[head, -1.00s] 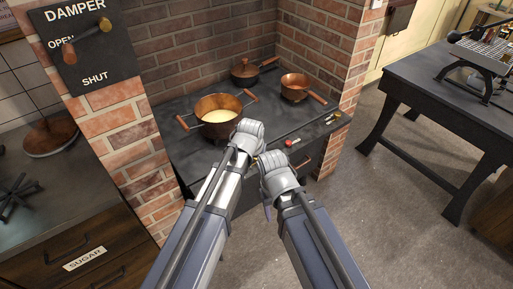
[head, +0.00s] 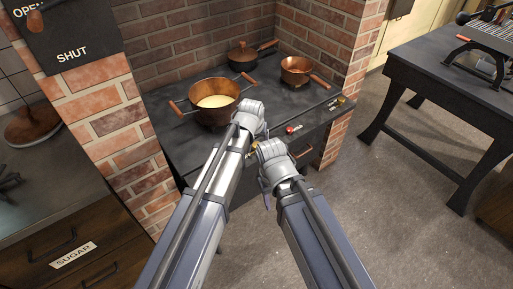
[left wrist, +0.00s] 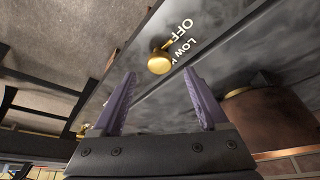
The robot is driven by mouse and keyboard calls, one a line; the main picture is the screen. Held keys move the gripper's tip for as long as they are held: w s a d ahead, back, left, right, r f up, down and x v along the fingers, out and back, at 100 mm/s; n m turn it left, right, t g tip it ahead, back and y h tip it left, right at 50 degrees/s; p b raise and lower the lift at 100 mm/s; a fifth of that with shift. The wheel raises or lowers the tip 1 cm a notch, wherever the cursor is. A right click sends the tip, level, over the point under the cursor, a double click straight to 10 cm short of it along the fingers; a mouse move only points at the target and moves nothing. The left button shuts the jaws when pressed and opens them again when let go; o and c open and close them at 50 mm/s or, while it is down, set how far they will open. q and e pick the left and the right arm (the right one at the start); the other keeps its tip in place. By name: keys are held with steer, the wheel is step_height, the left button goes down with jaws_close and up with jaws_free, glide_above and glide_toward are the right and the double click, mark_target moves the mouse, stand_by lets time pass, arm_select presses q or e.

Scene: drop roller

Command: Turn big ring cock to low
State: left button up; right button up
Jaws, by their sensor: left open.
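A brass cock (left wrist: 159,62) shows in the left wrist view on a dark stove front, beside the white words OFF (left wrist: 180,30) and LOW (left wrist: 183,49). A thin brass part of it points toward OFF. My left gripper (left wrist: 159,88) is open, its two purple fingers apart with the knob just beyond and between their tips; I see no contact. In the head view my left gripper (head: 249,118) is at the stove's front edge, its fingers hidden. My right gripper (head: 272,156) is beside it, in front of the stove, its jaws not clear.
The dark stove top (head: 185,148) carries a copper pot of pale liquid (head: 215,103), a lidded pan (head: 243,56) and a small copper pan (head: 296,70). A red knob (head: 292,130) is right of my grippers. A dark table (head: 440,90) stands right; floor between is clear.

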mark_target(257, 144)
arm_select(q)
steer(key=b+x, duration=0.2)
steer(key=x, duration=0.2)
arm_select(e)
step_height(257, 144, down, 4)
steer(key=shift+r, duration=0.2)
arm_select(q)
steer(key=shift+r, duration=0.1)
steer(key=shift+s, duration=0.1)
jaws_close()
